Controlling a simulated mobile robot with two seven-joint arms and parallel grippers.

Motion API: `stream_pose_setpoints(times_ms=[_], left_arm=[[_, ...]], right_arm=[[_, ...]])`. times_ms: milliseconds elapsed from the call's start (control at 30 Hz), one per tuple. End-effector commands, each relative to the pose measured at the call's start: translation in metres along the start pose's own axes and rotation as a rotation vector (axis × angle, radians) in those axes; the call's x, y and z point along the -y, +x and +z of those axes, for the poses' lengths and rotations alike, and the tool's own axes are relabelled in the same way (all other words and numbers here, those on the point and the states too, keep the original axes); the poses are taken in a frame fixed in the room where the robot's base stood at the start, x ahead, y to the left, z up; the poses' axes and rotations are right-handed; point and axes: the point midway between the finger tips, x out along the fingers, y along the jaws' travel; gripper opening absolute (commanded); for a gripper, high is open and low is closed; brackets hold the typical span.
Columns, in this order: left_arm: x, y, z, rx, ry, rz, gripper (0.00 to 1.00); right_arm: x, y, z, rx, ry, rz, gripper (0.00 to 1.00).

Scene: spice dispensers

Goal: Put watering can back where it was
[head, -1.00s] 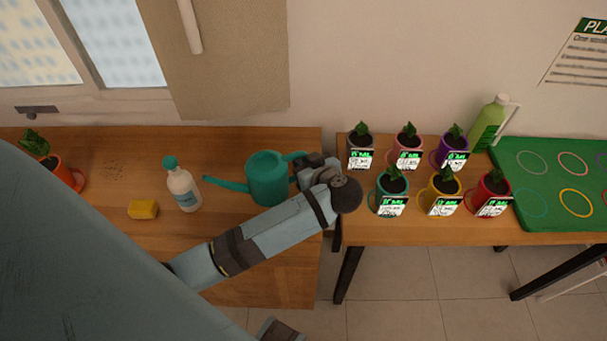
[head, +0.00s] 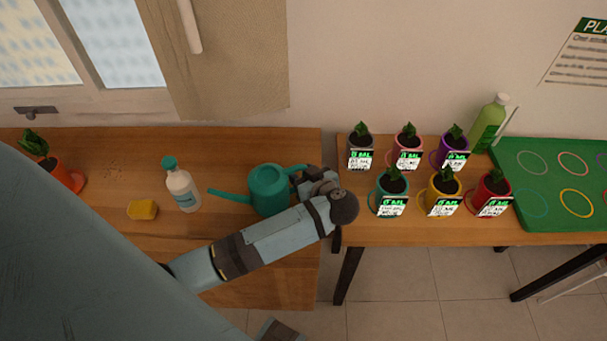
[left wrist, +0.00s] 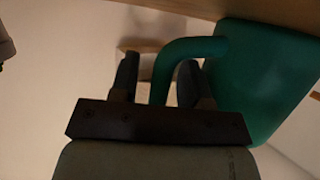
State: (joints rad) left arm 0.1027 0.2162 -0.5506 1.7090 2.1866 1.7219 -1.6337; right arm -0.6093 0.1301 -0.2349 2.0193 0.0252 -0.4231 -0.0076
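The teal watering can (head: 268,190) is upright at the right end of the left wooden table, its spout pointing left. It also fills the right of the left wrist view (left wrist: 265,85). My left gripper (head: 310,180) is at the can's handle, on its right side. In the left wrist view the handle (left wrist: 162,70) passes between the two dark fingers of my left gripper (left wrist: 157,82). The fingers stand apart, with a gap beside the handle. Whether the can's base touches the table is hard to tell. My right gripper is not visible.
A white bottle with teal cap (head: 182,188), a yellow sponge (head: 142,210) and an orange potted plant (head: 70,178) are on the left table (head: 120,165). Several labelled potted plants, a green bottle (head: 488,125) and a green mat (head: 528,180) occupy the right table.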

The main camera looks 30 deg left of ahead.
Motion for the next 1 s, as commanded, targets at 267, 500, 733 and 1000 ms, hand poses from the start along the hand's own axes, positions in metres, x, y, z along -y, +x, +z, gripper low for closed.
stream_pose_setpoints(times_ms=[267, 500, 733, 1000], left_arm=[[0.000, -0.008, -0.003, 0.002, 0.000, 0.001, 0.43], [0.000, -0.055, -0.003, 0.005, -0.002, 0.001, 0.43], [0.000, -0.100, -0.003, 0.003, 0.000, 0.000, 0.43], [0.000, -0.121, -0.003, 0.000, -0.001, 0.000, 0.43]], right_arm=[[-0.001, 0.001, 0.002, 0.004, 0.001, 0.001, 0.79], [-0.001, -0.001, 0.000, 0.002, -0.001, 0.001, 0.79], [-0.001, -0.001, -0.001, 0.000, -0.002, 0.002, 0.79], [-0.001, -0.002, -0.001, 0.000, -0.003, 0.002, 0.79]])
